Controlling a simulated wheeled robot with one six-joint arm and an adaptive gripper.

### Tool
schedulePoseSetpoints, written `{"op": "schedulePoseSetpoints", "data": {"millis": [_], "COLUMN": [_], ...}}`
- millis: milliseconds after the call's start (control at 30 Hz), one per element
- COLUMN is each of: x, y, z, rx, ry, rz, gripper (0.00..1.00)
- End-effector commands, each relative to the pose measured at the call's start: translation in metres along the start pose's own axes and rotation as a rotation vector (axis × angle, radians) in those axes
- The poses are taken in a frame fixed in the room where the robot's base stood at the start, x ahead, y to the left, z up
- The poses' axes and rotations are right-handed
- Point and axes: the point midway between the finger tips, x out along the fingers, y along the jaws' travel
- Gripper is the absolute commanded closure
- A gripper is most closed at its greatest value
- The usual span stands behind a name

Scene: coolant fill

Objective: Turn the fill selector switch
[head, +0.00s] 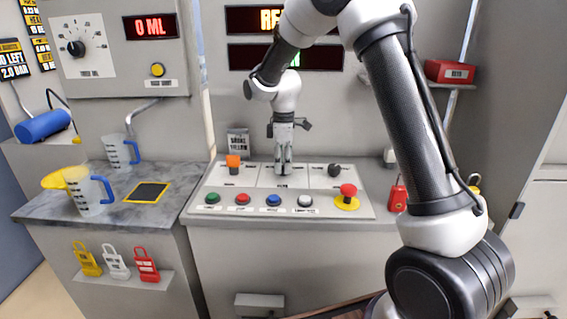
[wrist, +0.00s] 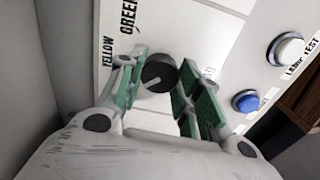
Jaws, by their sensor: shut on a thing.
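The fill selector switch is a round black knob (wrist: 158,73) with a pale pointer line, in the middle of the wrist view. The words YELLOW and GREEN are printed on the white panel beside it. My gripper (wrist: 164,80) has its green-padded fingers on either side of the knob and is shut on it. In the head view my gripper (head: 283,170) points straight down at the middle section of the control panel (head: 365,208), and its fingers hide the knob there.
Green (head: 212,198), red (head: 243,199), blue (head: 274,200) and white (head: 305,201) buttons line the panel front. A red mushroom button (head: 348,190), an orange switch (head: 233,160) and another black knob (head: 334,170) are nearby. Measuring jugs (head: 92,192) stand on the left counter.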

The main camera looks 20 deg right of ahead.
Motion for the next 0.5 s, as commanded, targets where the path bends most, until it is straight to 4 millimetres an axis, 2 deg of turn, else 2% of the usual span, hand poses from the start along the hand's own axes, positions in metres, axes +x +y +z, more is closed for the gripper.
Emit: {"op": "schedulePoseSetpoints", "data": {"millis": [267, 500], "x": [-0.0001, -0.0001], "y": [0.0002, 0.0002], "z": [-0.0001, -0.0002], "rx": [0.148, 0.352], "ry": [0.000, 0.000], "rz": [0.000, 0.000], "gripper": [0.89, 0.89]}}
